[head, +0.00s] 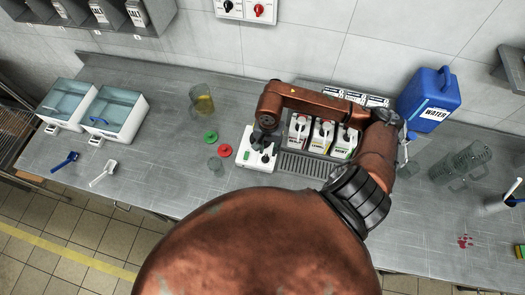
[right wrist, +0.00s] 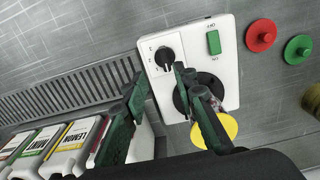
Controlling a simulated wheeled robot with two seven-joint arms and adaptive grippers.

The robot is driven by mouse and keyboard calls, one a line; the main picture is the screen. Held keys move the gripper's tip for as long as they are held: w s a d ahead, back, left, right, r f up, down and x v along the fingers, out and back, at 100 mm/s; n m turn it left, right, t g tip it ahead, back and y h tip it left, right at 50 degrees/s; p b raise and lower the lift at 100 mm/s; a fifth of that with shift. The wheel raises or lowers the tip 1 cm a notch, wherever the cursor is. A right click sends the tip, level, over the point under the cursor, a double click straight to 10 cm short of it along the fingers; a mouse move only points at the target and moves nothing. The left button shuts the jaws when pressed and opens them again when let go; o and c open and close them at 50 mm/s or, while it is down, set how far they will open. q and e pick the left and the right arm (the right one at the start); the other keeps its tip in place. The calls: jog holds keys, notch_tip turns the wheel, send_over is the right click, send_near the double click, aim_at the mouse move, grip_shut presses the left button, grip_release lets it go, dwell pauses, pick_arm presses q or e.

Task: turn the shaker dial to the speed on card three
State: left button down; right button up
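The shaker (head: 249,161) is a white box on the steel bench. In the right wrist view its white top (right wrist: 228,68) carries a small black dial (right wrist: 167,59), a green switch (right wrist: 213,42) and a round black platform (right wrist: 182,98). Marks beside the dial are too small to read. My right gripper (head: 266,137) is over the shaker. In the right wrist view its dark green fingers (right wrist: 158,75) are apart with nothing between them, near the dial's lower side; I cannot tell if they touch the shaker. White cards (head: 354,96) stand behind the bottles, unreadable. My left gripper is out of view.
Labelled bottles (head: 322,134) stand right of the shaker, behind a drain grate (head: 303,165). A yellow disc (right wrist: 215,131) is beside the shaker. A blue water jug (head: 428,98) stands right.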

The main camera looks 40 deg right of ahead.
aim_at(265, 159)
jog(key=f, duration=0.3)
jog(key=a+f, duration=0.1)
jog(key=f, duration=0.1)
jog(key=shift+w+p, duration=0.3)
jog(key=shift+d+f, duration=0.15)
jog(key=shift+f, duration=0.35)
grip_shut()
